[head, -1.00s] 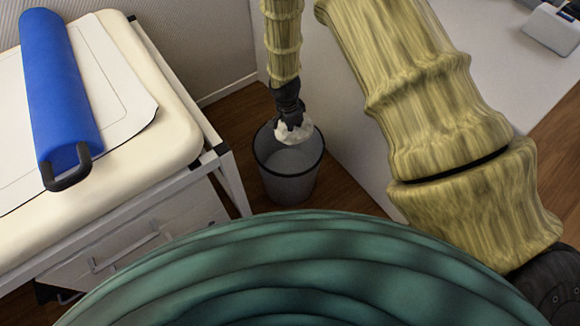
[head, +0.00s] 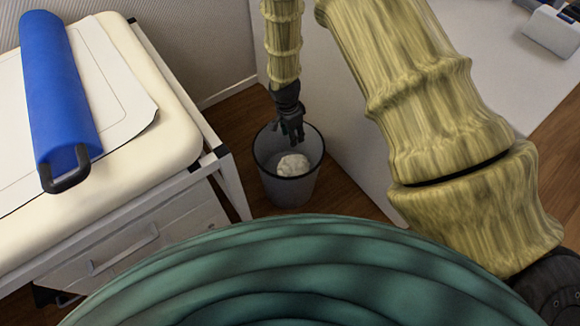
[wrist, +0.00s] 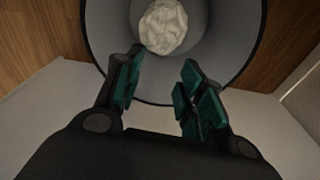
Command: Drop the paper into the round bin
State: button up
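The crumpled white paper (head: 293,165) is inside the round grey bin (head: 290,190), which stands on the floor. In the wrist view the paper (wrist: 163,26) shows within the bin, beyond my fingers, and the bin's dark rim (wrist: 250,70) curves around it. My gripper (head: 293,136) is over the far part of the bin's opening, apart from the paper. In the wrist view my gripper (wrist: 158,90) has its teal-padded fingers spread with nothing between them.
A padded cream table (head: 185,150) with a blue roll (head: 60,100) and a white drawer unit (head: 140,250) stands left of the bin. A white surface (head: 340,120) is close on the right. Wooden floor (head: 240,125) shows around the bin.

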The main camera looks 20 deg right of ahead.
notch_tip(320, 180, up, 11)
jog(key=a, duration=0.1)
jog(key=shift+s+a+r, duration=0.15)
jog(key=shift+r, duration=0.05)
dwell(0.7)
jog(key=s+d+f+n+y, duration=0.15)
jog(key=s+f+n, duration=0.55)
jog(key=s+f, duration=0.8)
jog(key=s+d+f+n, duration=0.2)
jog(key=s+n, duration=0.2)
jog(key=s, duration=0.6)
jog(key=s+d+f+n, duration=0.2)
jog(key=s+n, duration=0.1)
jog(key=s, duration=0.7)
notch_tip(320, 180, up, 22)
jog(key=p, duration=2.2)
jog(key=shift+s+r+n, duration=0.25)
jog(key=shift+s+n, duration=0.15)
jog(key=shift+s, duration=0.05)
